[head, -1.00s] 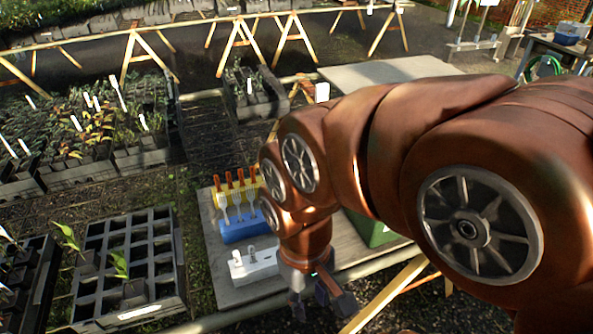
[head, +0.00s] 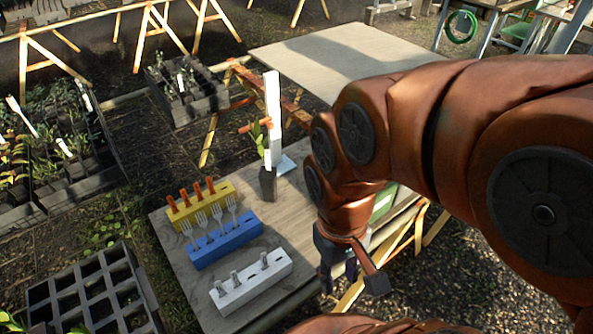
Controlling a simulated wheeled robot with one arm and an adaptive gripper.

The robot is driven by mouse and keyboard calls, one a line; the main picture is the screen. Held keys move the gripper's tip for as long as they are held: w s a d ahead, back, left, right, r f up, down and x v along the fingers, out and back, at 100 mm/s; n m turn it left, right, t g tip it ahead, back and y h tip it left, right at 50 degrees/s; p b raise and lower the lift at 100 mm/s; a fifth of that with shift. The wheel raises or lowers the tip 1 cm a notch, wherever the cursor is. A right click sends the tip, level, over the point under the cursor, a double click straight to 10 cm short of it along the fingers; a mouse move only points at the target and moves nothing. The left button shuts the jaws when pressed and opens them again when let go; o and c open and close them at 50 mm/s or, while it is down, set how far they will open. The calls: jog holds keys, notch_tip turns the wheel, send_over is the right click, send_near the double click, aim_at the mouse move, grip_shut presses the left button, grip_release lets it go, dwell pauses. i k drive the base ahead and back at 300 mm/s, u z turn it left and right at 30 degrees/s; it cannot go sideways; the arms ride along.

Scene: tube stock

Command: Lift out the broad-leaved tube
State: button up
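A dark tube (head: 268,183) stands upright at the back of the wooden bench, with broad green and reddish leaves (head: 257,138) above it and a tall white label beside them. In the black cell tray (head: 93,283) at the lower left, broad green leaves (head: 10,321) show at the frame's bottom edge; their tubes are mostly cut off. I cannot tell which plant the task means. My gripper (head: 351,281) points down by the bench's right edge, right of the white block and away from both plants. Its dark fingers look spread apart, with nothing seen between them.
On the bench (head: 165,232) stand a yellow block (head: 203,205) with orange-handled tools, a blue block (head: 222,241) with forks and a white block (head: 252,283). A green box is partly hidden behind my arm. A bare table (head: 350,55) stands behind.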

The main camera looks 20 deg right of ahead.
aim_at(268, 179)
jog(key=u, duration=2.45)
jog(key=k, duration=0.95)
jog(key=z, duration=0.8)
jog(key=i, duration=0.5)
